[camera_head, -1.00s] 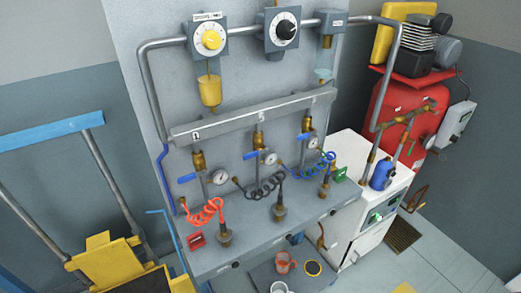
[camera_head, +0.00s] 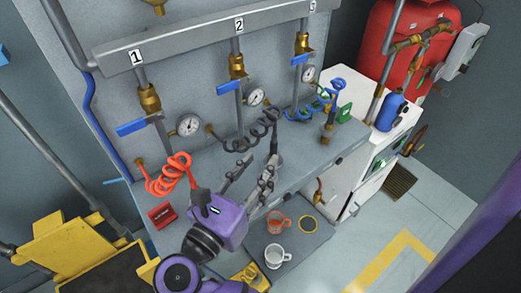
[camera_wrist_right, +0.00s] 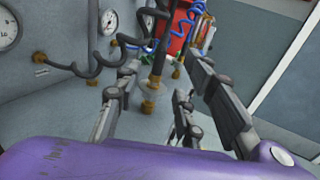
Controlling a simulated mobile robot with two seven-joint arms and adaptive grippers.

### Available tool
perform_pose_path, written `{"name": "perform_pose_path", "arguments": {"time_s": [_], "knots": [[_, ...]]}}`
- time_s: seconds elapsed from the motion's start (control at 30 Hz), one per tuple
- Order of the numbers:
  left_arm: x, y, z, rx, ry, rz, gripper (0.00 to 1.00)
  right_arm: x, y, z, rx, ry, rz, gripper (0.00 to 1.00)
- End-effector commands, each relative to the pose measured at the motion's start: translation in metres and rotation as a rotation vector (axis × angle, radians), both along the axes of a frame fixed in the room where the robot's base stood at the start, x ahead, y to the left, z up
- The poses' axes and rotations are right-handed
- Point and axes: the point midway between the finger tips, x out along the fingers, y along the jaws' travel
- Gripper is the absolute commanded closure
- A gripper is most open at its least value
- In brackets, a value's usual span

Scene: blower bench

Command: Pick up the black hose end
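The black hose (camera_head: 242,141) is coiled above the grey bench shelf, between the red and blue hoses. Its black end (camera_head: 274,139) stands upright; its lower part is partly hidden by my fingers in the head view. In the right wrist view the black hose end (camera_wrist_right: 159,62) stands above a brass tip (camera_wrist_right: 148,106). My right gripper (camera_head: 263,160) is open and empty, its fingers pointing at the hose end. In the wrist view the right gripper (camera_wrist_right: 164,68) has a finger on either side of the hose end, with gaps visible. My left gripper is out of view.
The red hose (camera_head: 170,175) and blue hose (camera_head: 325,98) hang to either side. Gauges and blue-handled valves line the panel behind. An orange mug (camera_head: 278,222) and a white mug (camera_head: 276,256) stand on a dark surface below the shelf.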

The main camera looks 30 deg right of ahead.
Motion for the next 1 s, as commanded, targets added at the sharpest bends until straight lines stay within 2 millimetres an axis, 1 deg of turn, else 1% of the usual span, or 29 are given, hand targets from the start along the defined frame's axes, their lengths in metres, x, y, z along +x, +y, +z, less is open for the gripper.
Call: {"name": "perform_pose_path", "arguments": {"time_s": [0.07,0.2,0.37,0.5,0.6,0.7,0.9,0.93,1.0], "knots": [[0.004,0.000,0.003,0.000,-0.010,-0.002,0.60,0.002,-0.002,-0.002,0.032,-0.013,-0.010,0.64],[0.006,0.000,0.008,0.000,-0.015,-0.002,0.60,0.009,-0.015,0.000,0.033,-0.015,-0.012,0.64],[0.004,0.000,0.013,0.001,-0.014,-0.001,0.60,0.020,-0.031,0.004,0.030,-0.016,-0.011,0.64],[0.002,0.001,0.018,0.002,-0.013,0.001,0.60,0.032,-0.049,0.010,0.028,-0.016,-0.012,0.64],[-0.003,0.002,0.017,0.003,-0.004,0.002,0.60,0.038,-0.060,0.007,0.029,-0.013,-0.012,0.64],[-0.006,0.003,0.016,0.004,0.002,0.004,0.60,0.041,-0.065,0.006,0.030,-0.012,-0.011,0.64],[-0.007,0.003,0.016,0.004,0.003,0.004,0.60,0.041,-0.065,0.004,0.032,-0.010,-0.011,0.64],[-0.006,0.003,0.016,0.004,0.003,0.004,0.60,0.041,-0.065,0.004,0.032,-0.010,-0.011,0.65],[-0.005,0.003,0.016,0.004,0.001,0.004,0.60,0.041,-0.065,0.004,0.031,-0.010,-0.011,0.74]]}}
